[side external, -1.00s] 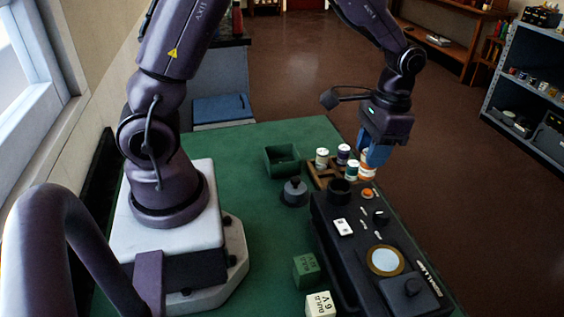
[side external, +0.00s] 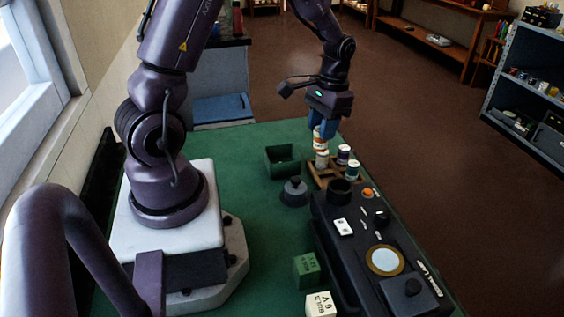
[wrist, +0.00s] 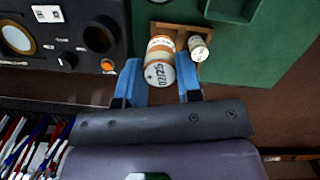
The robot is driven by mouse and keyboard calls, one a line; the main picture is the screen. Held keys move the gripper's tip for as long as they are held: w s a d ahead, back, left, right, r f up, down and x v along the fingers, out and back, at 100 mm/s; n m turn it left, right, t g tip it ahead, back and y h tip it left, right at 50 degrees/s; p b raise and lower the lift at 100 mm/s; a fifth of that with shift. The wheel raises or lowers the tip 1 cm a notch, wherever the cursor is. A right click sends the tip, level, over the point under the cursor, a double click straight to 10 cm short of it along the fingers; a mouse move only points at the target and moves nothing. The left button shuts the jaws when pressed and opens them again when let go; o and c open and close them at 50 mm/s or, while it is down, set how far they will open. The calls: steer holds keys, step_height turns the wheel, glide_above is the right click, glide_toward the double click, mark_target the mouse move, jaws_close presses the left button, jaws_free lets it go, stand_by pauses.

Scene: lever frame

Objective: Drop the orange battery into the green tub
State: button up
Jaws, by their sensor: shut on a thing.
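The orange battery (side external: 318,142), with white bands, is held upright between the blue fingers of my gripper (side external: 321,125). In the wrist view the battery (wrist: 160,62) sits between the two fingertips (wrist: 161,82). In the side view it is in front of or above a white battery in the wooden rack; I cannot tell the gap. The green tub (side external: 270,163) is an open square box on the green mat, left of the gripper. Part of it shows at the top of the wrist view (wrist: 232,12).
A dark knob-topped object (side external: 294,191) stands near the tub. A black control panel (side external: 350,250) fills the right front. Two blocks lie at the front.

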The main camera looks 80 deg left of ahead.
steer(key=s+a+f+m, duration=0.1)
steer(key=s+a+f, duration=0.2)
steer(key=s+a, duration=0.45)
steer(key=shift+w+a+f+m, duration=0.25)
steer(key=shift+f+m, duration=0.1)
steer(key=shift+f, duration=0.75)
steer(key=shift+w+a+f+m, duration=0.25)
steer(key=shift+f+m, duration=0.15)
steer(key=shift+f, duration=0.65)
steer(key=shift+w+a+f+m, duration=0.15)
steer(key=shift+w+f+m, duration=0.15)
steer(key=shift+f, duration=0.8)
steer(key=o, duration=1)
steer(key=shift+s, duration=0.1)
steer(key=shift+o, duration=0.2)
steer(key=shift+r, duration=0.1)
step_height(320, 180, up, 13)
steer(key=w, duration=0.2)
